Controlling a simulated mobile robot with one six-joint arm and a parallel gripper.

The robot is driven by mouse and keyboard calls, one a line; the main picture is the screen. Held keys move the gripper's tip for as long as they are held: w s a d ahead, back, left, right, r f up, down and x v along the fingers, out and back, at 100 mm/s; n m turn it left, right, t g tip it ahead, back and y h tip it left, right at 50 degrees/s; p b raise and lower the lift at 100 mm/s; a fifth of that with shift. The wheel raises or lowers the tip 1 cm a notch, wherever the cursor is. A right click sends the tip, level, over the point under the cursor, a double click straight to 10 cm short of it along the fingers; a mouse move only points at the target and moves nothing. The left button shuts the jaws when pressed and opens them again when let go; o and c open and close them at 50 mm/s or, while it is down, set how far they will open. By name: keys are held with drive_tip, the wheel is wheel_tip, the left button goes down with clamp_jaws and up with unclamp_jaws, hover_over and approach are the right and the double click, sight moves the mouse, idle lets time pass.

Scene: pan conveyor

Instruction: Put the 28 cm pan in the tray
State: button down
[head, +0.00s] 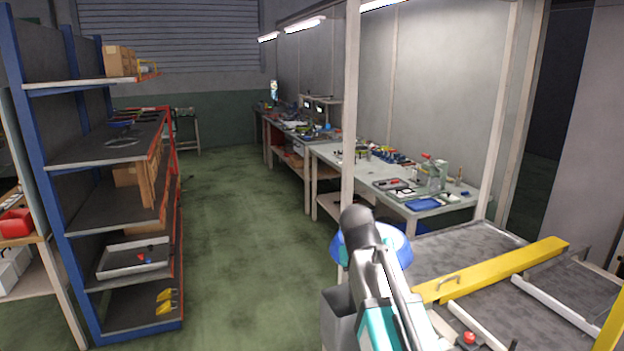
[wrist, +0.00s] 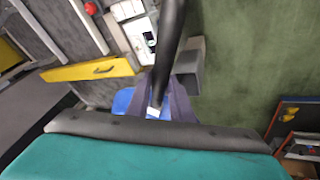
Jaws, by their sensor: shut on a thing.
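My gripper (wrist: 164,104) is shut on the dark handle (wrist: 170,55) of a blue pan, its fingers on either side of it. Part of the blue pan (wrist: 123,101) shows beside the fingers in the wrist view; the rest is hidden behind the gripper body. In the head view the blue pan (head: 399,246) is held up beside the conveyor, partly covered by my arm. Its size mark cannot be read. A shallow pale tray (head: 104,268) with small red and blue things sits on a low shelf at the left; I cannot tell if it is the task's tray.
The conveyor (head: 470,246) with a yellow guard bar (head: 505,267) stands at the right. A blue-framed shelf rack (head: 108,205) stands at the left. A cluttered workbench (head: 385,177) runs along the right wall, behind a pale post (head: 350,110). The green floor between is clear.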

drive_tip(key=shift+a, duration=0.1)
idle(0.3)
drive_tip(key=s+f, duration=0.5)
drive_tip(key=f, duration=0.1)
drive_tip(key=shift+s+d+f, duration=0.15)
drive_tip(key=shift+d+f, duration=0.05)
drive_tip(key=shift+f, duration=0.1)
drive_tip(key=shift+s, duration=0.1)
idle(0.4)
